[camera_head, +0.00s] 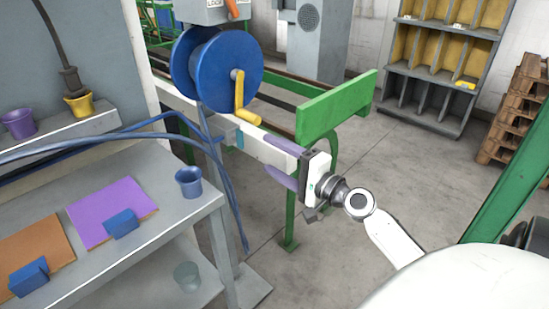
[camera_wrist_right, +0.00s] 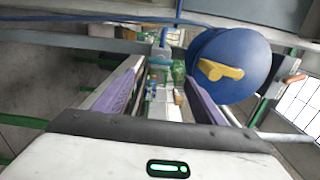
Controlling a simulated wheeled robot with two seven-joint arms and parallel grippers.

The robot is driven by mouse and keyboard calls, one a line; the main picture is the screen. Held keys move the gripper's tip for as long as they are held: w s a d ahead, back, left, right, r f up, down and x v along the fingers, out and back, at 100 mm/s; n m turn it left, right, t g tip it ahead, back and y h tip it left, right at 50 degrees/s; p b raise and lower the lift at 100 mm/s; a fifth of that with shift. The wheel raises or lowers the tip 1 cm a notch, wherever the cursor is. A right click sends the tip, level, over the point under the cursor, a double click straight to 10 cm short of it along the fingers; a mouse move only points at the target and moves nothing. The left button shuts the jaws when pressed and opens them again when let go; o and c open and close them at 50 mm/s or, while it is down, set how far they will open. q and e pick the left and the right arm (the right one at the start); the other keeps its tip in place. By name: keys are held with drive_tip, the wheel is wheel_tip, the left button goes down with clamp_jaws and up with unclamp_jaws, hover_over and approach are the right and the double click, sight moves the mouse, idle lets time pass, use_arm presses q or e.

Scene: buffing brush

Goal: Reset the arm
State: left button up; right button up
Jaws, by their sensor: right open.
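My right gripper (camera_head: 266,153) reaches in from the right in the head view, with its two purple fingers pointing left. The fingers are apart and nothing is between them. It hangs in the air near the green and white rail frame, right of and below the blue reel (camera_head: 203,72). In the right wrist view the open gripper (camera_wrist_right: 164,75) shows both fingers, and the blue reel (camera_wrist_right: 226,62) with its yellow crank stands just beyond the right finger. My left gripper is not in view.
A grey bench (camera_head: 165,225) at left holds a purple board (camera_head: 108,205), an orange board (camera_head: 38,252), blue blocks and a blue cup (camera_head: 188,181). A green beam (camera_head: 335,108) stands close behind my right gripper. A shelf rack (camera_head: 432,75) and pallets (camera_head: 515,110) are farther back. Floor between is clear.

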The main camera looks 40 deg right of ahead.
idle(0.4)
drive_tip(key=s+a+f+n+g, duration=0.2)
drive_tip(key=a+f+n, duration=0.15)
drive_tip(key=f, duration=0.25)
drive_tip(key=s+a+f+n+g+y, duration=0.1)
drive_tip(key=s+a+f+n, duration=0.1)
drive_tip(key=a+f, duration=0.25)
drive_tip(key=s+a+f+n+g, duration=0.2)
drive_tip(key=s+a+f+n, duration=0.1)
drive_tip(key=f, duration=0.3)
drive_tip(key=s+a+f+n+g, duration=0.4)
drive_tip(key=s+a+f+n, duration=0.7)
drive_tip(key=s+a, duration=0.4)
drive_tip(key=shift+s+f, duration=0.35)
drive_tip(key=shift+f, duration=0.45)
